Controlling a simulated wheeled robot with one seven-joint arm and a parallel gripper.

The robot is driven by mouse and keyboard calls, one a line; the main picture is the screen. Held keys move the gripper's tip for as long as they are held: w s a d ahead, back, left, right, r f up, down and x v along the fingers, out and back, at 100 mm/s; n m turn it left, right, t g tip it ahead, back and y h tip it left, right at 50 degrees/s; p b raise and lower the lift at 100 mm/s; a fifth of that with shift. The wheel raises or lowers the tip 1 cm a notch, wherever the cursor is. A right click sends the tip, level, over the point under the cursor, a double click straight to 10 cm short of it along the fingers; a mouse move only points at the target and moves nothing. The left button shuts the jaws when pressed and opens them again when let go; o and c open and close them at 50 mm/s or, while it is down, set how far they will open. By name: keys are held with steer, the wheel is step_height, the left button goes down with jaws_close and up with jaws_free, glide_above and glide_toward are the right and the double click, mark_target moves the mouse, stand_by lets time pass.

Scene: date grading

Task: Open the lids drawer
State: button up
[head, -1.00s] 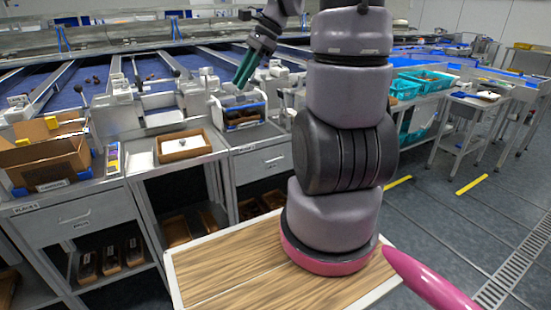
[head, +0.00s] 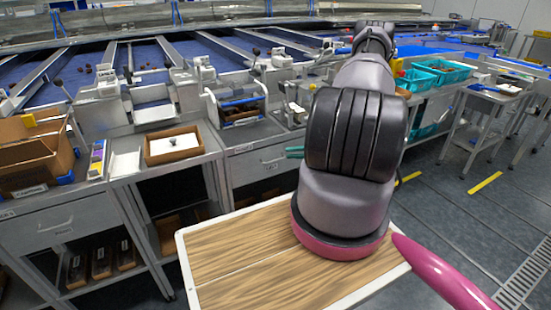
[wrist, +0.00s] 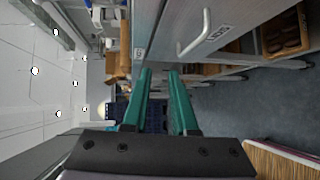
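A grey drawer (head: 262,163) with a bar handle sits under the counter just left of my arm in the head view. It looks shut, and its small label is too blurred to read. In the wrist view, turned sideways, a grey drawer front with a bar handle (wrist: 195,36) and a label shows to the upper right of my fingers. My gripper (wrist: 160,72) has two teal fingers, apart with nothing between them. It is clear of the handle. In the head view only a teal fingertip (head: 294,152) shows in front of the drawer; my arm hides the rest.
Another grey drawer (head: 60,226) is at the far left. A wooden tray (head: 173,145) and a tool caddy (head: 237,104) stand on the counter. Teal baskets (head: 440,72) are at the right. Open floor lies right of my arm.

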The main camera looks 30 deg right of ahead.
mark_target(273, 161)
step_height(273, 161, down, 5)
steer(key=d+m+t, duration=0.2)
steer(key=m, duration=0.1)
steer(key=shift+h, duration=0.4)
steer(key=x, duration=1)
steer(key=shift+s+a, duration=0.15)
steer(key=shift+a, duration=0.25)
steer(key=shift+c, duration=0.3)
jaws_close()
